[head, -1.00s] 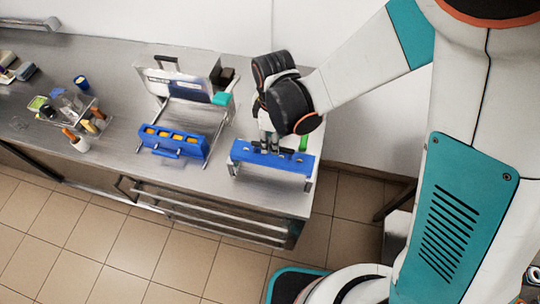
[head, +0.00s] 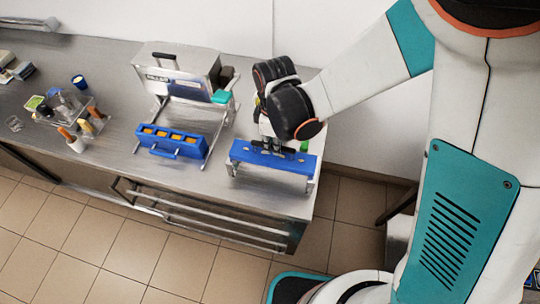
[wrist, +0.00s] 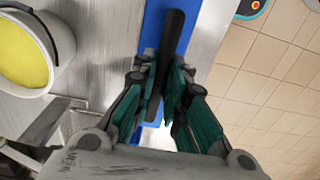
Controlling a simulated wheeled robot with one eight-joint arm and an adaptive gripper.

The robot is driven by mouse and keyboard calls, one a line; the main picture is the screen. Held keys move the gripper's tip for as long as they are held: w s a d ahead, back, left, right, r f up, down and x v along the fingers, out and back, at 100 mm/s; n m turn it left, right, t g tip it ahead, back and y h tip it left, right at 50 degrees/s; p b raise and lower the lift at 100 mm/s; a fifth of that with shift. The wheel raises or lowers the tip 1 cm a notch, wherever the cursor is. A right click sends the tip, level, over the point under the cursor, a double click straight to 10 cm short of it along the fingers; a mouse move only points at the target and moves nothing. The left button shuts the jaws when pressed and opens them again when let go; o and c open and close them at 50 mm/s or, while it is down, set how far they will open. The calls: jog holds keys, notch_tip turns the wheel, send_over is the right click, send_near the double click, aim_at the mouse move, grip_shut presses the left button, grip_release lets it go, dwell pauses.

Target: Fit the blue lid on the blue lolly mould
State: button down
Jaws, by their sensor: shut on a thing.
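The blue lid (head: 290,162) is a long flat bar lying level at the metal stand (head: 311,184) near the counter's right end. My gripper (head: 270,146) is over its middle, pointing down. In the wrist view my gripper (wrist: 166,80) is shut on the dark bar handle (wrist: 173,38) of the blue lid (wrist: 152,25). I cannot tell whether the lid still touches the stand. The blue lolly mould (head: 170,146) stands to the left, apart from the lid, in front of a metal machine. Its top is uncovered and shows several orange-filled cavities.
The metal machine (head: 180,75) stands behind the mould, with metal rails beside the mould. A white bucket (wrist: 62,42) with yellow contents is near the lid. Bare counter separates mould and stand.

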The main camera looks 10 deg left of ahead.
jog(key=shift+r+p, duration=2)
jog(key=shift+r, duration=1.55)
